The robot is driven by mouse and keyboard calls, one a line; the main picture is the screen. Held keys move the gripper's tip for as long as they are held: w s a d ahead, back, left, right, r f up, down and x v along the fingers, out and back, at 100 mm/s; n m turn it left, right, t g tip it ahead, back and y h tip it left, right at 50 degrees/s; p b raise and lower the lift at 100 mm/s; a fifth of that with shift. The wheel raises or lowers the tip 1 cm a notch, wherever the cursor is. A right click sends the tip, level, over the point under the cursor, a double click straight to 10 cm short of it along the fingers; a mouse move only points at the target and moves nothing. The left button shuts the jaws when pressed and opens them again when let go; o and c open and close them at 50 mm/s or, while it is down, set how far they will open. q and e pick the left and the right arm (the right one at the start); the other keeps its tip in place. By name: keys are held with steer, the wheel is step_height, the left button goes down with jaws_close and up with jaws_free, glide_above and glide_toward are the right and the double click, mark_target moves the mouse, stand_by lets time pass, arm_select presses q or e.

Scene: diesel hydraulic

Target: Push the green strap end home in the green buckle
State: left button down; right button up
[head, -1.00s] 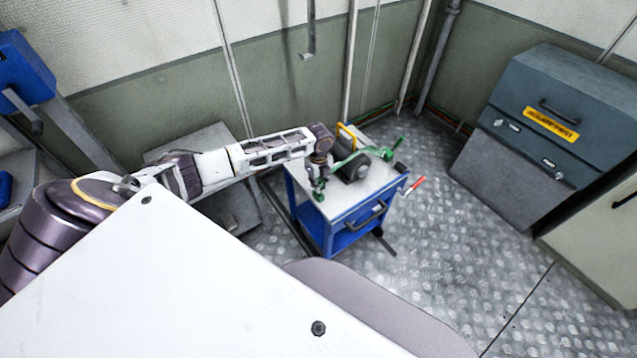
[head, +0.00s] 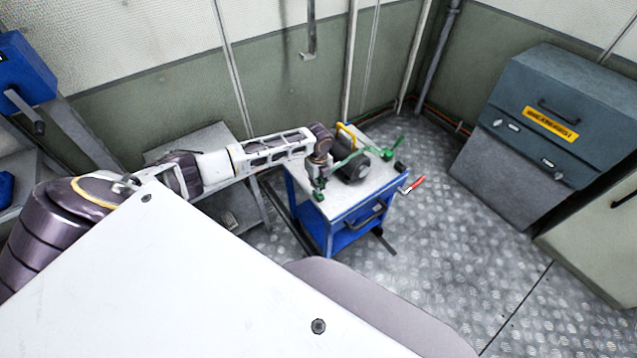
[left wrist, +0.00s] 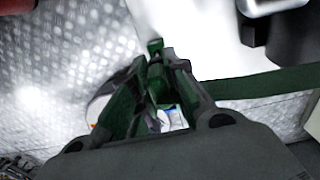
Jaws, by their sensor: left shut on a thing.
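My left gripper (head: 318,189) is shut at the left front corner of the blue trolley's pale top. A green piece (head: 319,196) shows at its fingertips. The green strap (head: 345,161) runs from the dark round body on the trolley to this gripper. In the left wrist view the strap (left wrist: 262,84) comes in from the right to the gripper (left wrist: 155,70), with a small green piece (left wrist: 155,46) at the tips. A green fitting with a lever (head: 390,152) stands at the right of the top. Which green part is the buckle, I cannot tell. My right gripper is not in view.
The blue trolley (head: 343,236) carries a dark round body (head: 354,170) and a yellow handle (head: 346,132). A red-handled lever (head: 413,184) sticks out at its right. A grey-blue cabinet (head: 560,110) stands at the right. The metal floor (head: 450,255) between them is clear.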

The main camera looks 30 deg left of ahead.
arm_select(q)
steer(key=shift+p, duration=0.5)
stand_by(0.8)
steer(key=shift+f+b, duration=0.65)
steer(key=shift+f, duration=0.85)
stand_by(1.1)
steer(key=c, duration=1.3)
jaws_free()
steer(key=shift+r, duration=0.15)
steer(key=shift+r, duration=5.9)
